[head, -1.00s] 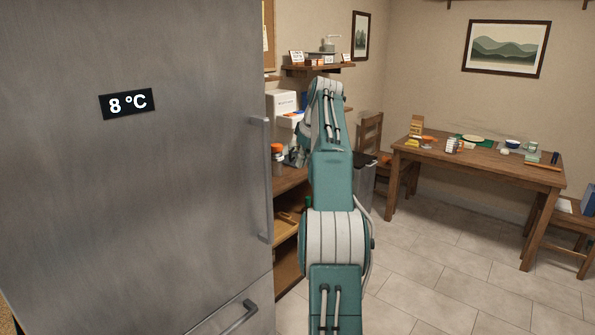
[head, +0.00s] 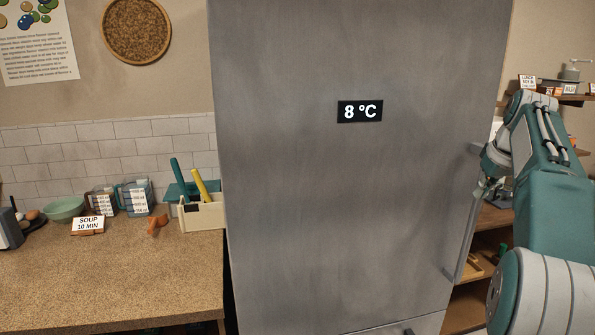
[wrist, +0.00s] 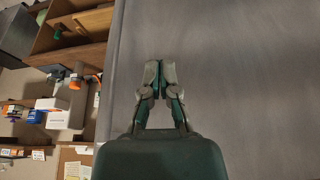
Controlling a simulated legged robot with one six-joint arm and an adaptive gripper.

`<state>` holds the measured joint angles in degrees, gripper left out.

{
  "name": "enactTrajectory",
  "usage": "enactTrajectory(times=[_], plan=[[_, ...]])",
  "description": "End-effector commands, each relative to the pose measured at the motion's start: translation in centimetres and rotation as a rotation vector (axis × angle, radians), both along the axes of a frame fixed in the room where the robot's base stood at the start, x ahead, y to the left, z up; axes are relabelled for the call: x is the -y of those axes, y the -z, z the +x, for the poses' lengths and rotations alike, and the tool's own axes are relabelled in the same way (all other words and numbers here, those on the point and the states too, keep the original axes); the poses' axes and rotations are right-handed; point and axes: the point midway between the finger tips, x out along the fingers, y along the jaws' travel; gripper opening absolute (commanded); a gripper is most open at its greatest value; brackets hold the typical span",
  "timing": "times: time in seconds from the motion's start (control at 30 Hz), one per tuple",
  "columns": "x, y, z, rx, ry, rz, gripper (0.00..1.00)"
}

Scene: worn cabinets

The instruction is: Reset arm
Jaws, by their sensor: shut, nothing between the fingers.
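My arm stretches up along the right side of the head view. My gripper (head: 484,190) is at its end, in front of the fridge's right edge near the handle. In the wrist view my gripper (wrist: 158,75) is shut with its fingertips together and nothing between them. Behind it is the plain grey face of the fridge (wrist: 240,60). I cannot tell how close the fingertips are to the fridge door. The fridge (head: 350,200) fills the middle of the head view, with a black 8 °C display (head: 360,111).
The fridge's long handle (head: 462,230) stands out close to my arm. A wooden shelf unit (head: 485,290) is right of the fridge. On the left, a counter (head: 110,275) holds a utensil box (head: 202,214), a green bowl (head: 64,209), measuring jugs and a soup sign (head: 88,225).

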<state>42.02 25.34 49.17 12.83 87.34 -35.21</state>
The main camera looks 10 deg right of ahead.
Motion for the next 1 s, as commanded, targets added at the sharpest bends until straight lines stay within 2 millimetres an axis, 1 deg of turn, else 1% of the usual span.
enactTrajectory(times=[0.03, 0.13, 0.23, 0.4, 0.47, 0.5, 0.57, 0.6, 0.7, 0.8, 0.87, 0.9, 1.0], plan=[[-2.5, -0.5, 0.0, 0.001, -0.007, -0.002, 0.0], [-6.7, -0.8, -0.3, 0.005, -0.006, -0.002, 0.0], [-10.8, -0.7, -1.1, 0.009, -0.006, -0.003, 0.0], [-17.5, 0.2, -3.6, 0.02, -0.011, -0.007, 0.0], [-19.8, 0.8, -4.8, 0.025, -0.014, -0.009, 0.0], [-21.2, 1.3, -5.6, 0.028, -0.017, -0.011, 0.0], [-23.2, 2.1, -7.0, 0.034, -0.022, -0.011, 0.0], [-24.6, 2.7, -8.0, 0.038, -0.025, -0.012, 0.0], [-27.5, 4.6, -10.7, 0.048, -0.034, -0.013, 0.0], [-30.1, 6.9, -13.5, 0.061, -0.046, -0.013, 0.0], [-31.5, 8.4, -15.3, 0.069, -0.055, -0.013, 0.0], [-32.3, 9.5, -16.5, 0.075, -0.061, -0.011, 0.0], [-34.1, 12.3, -19.3, 0.087, -0.076, -0.009, 0.0]])
